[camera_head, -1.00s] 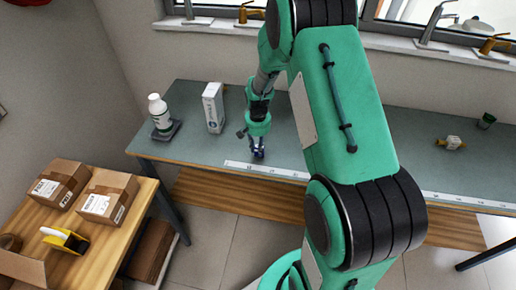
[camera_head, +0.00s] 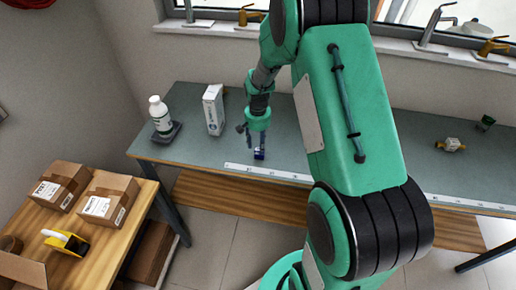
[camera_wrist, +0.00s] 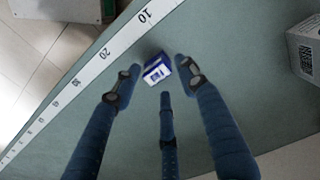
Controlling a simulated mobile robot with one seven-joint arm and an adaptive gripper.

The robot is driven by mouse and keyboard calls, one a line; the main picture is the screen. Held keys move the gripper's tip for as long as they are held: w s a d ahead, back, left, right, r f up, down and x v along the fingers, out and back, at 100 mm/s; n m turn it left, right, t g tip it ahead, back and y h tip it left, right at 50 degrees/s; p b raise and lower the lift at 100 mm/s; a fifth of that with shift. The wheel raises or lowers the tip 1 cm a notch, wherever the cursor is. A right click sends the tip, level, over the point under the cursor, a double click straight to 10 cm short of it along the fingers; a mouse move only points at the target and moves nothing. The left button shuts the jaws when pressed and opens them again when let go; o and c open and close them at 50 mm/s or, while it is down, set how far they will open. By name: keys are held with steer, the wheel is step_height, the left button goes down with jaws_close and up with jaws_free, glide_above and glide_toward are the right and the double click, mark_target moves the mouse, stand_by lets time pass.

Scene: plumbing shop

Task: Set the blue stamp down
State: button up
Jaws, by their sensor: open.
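The blue stamp (camera_head: 259,154) is a small blue block with a white label. It rests on the grey-green bench top (camera_head: 330,160) just behind the white ruler strip. In the wrist view the stamp (camera_wrist: 157,70) lies beyond and between the fingertips, apart from them. My gripper (camera_head: 255,143) is over the stamp, pointing down. In the wrist view my gripper (camera_wrist: 160,82) has its fingers spread wide and holds nothing.
The ruler strip (camera_head: 268,173) runs along the bench's front edge. A white carton (camera_head: 213,110) and a white bottle (camera_head: 160,114) on a dark scale stand to the left. A brass fitting (camera_head: 451,145) and a small green item (camera_head: 486,122) lie to the right. Cardboard boxes (camera_head: 108,199) sit on the wooden table.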

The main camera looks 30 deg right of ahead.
step_height(320, 180, up, 8)
steer(key=shift+p, duration=0.45)
stand_by(0.4)
step_height(320, 180, up, 10)
steer(key=n+t, duration=0.1)
glide_above(257, 149)
steer(key=s+a, duration=0.2)
steer(key=a, duration=0.3)
steer(key=s+a+r+n+t, duration=0.2)
steer(key=s+a+r, duration=0.4)
steer(key=r, duration=0.4)
steer(key=s+a+r+n+t, duration=0.1)
steer(key=s+a+r, duration=0.3)
steer(key=s, duration=0.6)
steer(key=s+a+r+n+t, duration=0.1)
steer(key=s+a+r+n, duration=0.3)
steer(key=s, duration=0.6)
steer(key=shift+a+r+t, duration=0.4)
steer(key=shift+a+r, duration=0.25)
steer(key=shift+a, duration=0.4)
